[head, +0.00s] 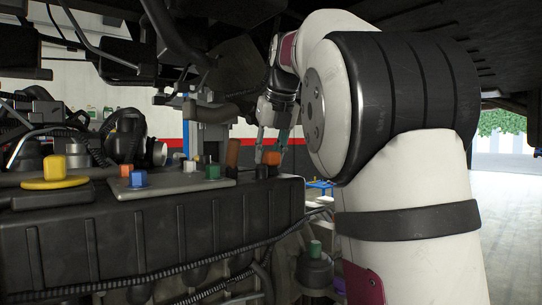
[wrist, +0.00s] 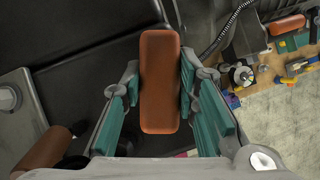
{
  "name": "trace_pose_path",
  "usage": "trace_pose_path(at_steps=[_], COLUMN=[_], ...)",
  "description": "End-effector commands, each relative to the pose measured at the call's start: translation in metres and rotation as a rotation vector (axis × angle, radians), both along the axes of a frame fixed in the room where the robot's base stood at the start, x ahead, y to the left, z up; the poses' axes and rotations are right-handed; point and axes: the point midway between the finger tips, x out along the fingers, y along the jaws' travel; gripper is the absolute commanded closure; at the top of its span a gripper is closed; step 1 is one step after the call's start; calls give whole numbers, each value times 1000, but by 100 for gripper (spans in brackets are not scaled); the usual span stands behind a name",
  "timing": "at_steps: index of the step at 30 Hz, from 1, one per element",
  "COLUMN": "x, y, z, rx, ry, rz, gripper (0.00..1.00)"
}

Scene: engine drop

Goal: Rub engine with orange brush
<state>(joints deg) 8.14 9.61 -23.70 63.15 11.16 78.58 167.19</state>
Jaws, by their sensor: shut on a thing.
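The engine (head: 160,230) is a big dark ribbed block with hoses across the lower left of the head view; part of its dark top (wrist: 85,55) shows in the wrist view. My gripper (wrist: 158,82) has teal finger pads and is shut on the orange brush, an orange-brown block (wrist: 160,60) pointing away from the wrist. In the head view my gripper (head: 273,128) hangs at the engine's right end, with the orange brush (head: 271,158) at its tips, low over the engine's top edge. I cannot tell whether the brush touches the engine.
A brown-orange upright piece (head: 233,152) stands on the engine beside the brush; green and blue knobs (head: 212,171) (head: 138,179) and a yellow disc (head: 55,182) are to its left. A cluttered lower surface (wrist: 270,65) lies right in the wrist view. A dark underside hangs overhead.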

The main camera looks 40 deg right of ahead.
Motion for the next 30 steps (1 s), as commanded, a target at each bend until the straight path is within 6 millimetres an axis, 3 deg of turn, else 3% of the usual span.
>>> trace_pose_path(at_steps=[12,30], x=[4,-23], y=[0,-1], z=[-1,0], rx=[0,0], ry=[1,1], rz=[0,0], gripper=[100,100])
